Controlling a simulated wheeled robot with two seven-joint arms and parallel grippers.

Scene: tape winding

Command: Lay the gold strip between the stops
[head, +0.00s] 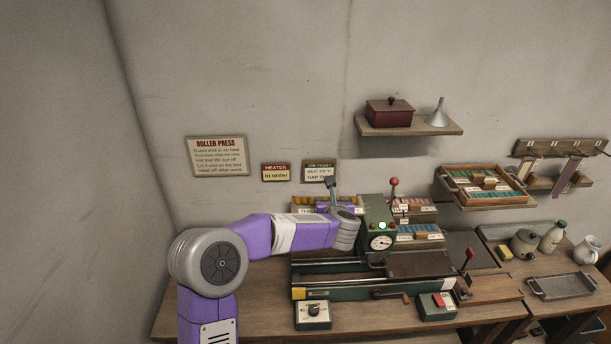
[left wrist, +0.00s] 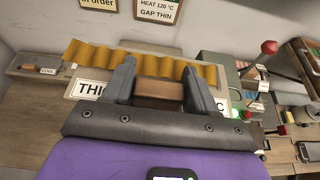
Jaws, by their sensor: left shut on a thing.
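In the left wrist view the gold strip (left wrist: 92,54) is a wavy gold band. It runs across behind my fingers above a white label reading "THI…", partly hidden. My left gripper (left wrist: 160,68) is shut on the wooden block (left wrist: 160,93) at the middle of the gold strip. In the head view my left wrist covers most of that spot, at the back left of the green roller press (head: 378,226). The press bed has rails and a dark plate (head: 420,264). I cannot make out the stops. My right gripper is not in view.
Racks of red and blue strips (head: 416,236) stand behind the press. Switch boxes (head: 313,314) and (head: 438,305) sit at the front. A tray (head: 561,289), jugs and a pot are at right.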

